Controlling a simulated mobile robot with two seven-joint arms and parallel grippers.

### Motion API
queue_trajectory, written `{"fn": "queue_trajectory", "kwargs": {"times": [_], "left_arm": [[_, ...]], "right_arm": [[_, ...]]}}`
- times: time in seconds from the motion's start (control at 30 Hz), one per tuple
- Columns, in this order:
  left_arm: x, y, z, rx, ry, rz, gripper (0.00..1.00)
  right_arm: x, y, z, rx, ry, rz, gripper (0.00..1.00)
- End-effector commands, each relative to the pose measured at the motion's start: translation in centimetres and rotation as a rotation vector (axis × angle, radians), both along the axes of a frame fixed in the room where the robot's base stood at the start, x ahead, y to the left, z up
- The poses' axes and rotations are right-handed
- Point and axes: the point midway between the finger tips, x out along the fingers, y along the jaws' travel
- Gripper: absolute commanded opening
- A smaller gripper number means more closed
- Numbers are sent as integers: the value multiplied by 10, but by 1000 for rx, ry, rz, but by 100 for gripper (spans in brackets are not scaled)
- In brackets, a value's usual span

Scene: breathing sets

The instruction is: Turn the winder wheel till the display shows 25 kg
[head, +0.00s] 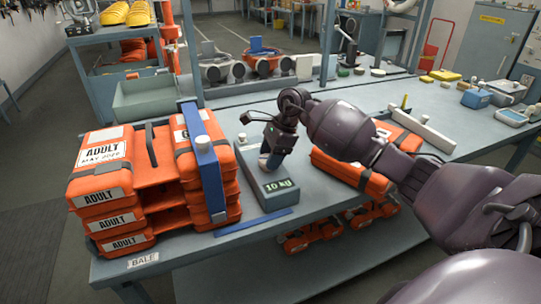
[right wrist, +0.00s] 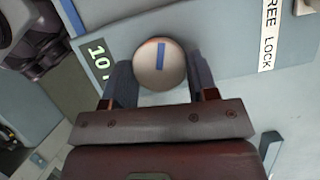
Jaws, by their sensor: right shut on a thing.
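The winder wheel (right wrist: 160,68) is a round cream knob with a blue line across its top. In the right wrist view it sits between the two fingers of my right gripper (right wrist: 160,88), which is shut on it. In the head view my right gripper (head: 268,160) reaches down onto the grey winder box (head: 262,196) and mostly hides the wheel. The display (head: 279,186) on the box's front reads 10 kg in green. In the right wrist view the display (right wrist: 98,60) is partly cut off by a finger. My left gripper is not in view.
Stacked orange cases (head: 110,212) marked ADULT stand left of the box, beside a blue upright (head: 208,170). More orange cases (head: 340,170) lie right, behind my arm. A FREE LOCK label (right wrist: 268,35) shows in the wrist view. A blue strip (head: 252,222) lies in front.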

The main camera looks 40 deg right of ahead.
Motion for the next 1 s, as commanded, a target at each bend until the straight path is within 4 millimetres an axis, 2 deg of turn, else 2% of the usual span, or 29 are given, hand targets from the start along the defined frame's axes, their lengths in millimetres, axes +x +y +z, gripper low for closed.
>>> {"fn": "queue_trajectory", "kwargs": {"times": [0.37,1.0], "left_arm": [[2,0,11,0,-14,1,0],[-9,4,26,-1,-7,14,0]], "right_arm": [[-2,0,3,-3,-3,-201,30],[-5,4,3,-1,-3,-779,30]]}}
